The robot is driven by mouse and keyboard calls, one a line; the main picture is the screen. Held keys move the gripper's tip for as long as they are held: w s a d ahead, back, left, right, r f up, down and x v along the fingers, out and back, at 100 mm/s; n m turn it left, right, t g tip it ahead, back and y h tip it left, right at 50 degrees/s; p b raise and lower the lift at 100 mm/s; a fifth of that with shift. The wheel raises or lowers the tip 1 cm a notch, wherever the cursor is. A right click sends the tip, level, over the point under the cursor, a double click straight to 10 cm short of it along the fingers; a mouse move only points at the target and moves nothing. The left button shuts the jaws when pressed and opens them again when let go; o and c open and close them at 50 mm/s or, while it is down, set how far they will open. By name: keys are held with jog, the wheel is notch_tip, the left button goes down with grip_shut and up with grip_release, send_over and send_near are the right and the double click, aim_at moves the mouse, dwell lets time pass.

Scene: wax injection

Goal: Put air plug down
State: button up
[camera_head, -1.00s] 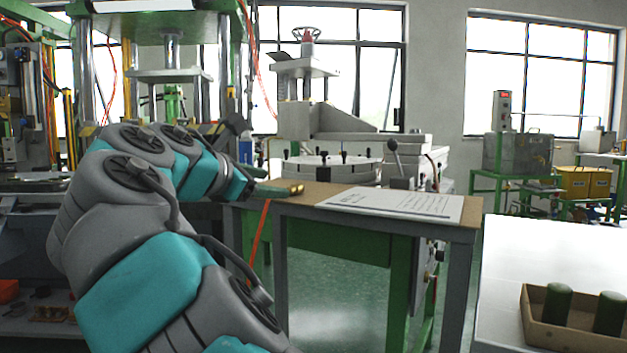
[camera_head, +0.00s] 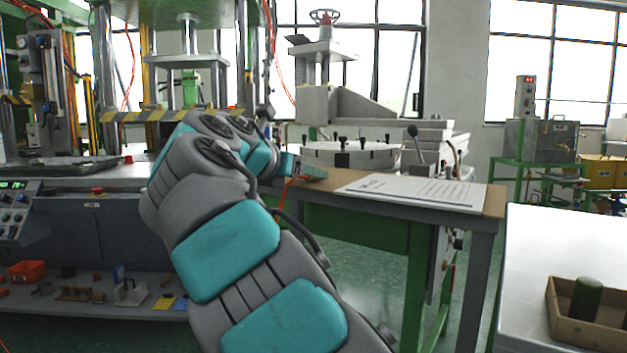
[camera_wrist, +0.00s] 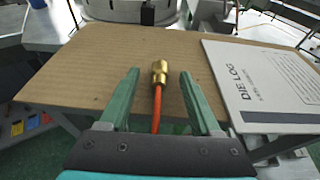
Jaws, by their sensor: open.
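The air plug (camera_wrist: 159,72) is a small brass fitting on an orange hose (camera_wrist: 156,108). In the wrist view it lies over the brown tabletop (camera_wrist: 95,75) near its edge, and the hose runs back from it between my fingers. My gripper (camera_wrist: 158,75) has its two green fingers apart, one on each side of the plug, with a gap on both sides. In the head view my gripper (camera_head: 312,172) is at the left end of the table, low over its top. The plug cannot be made out there; a bit of orange hose shows below the gripper.
A white "DIE LOG" sheet (camera_wrist: 262,80) lies on the table just right of my gripper. A round machine plate (camera_head: 350,155) with dark knobs stands behind the table. A white table (camera_head: 550,245) with an open box (camera_head: 560,322) holding a green cylinder is at right.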

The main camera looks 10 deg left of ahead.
jog(key=shift+x, duration=1)
jog(key=shift+s, duration=0.1)
grip_shut()
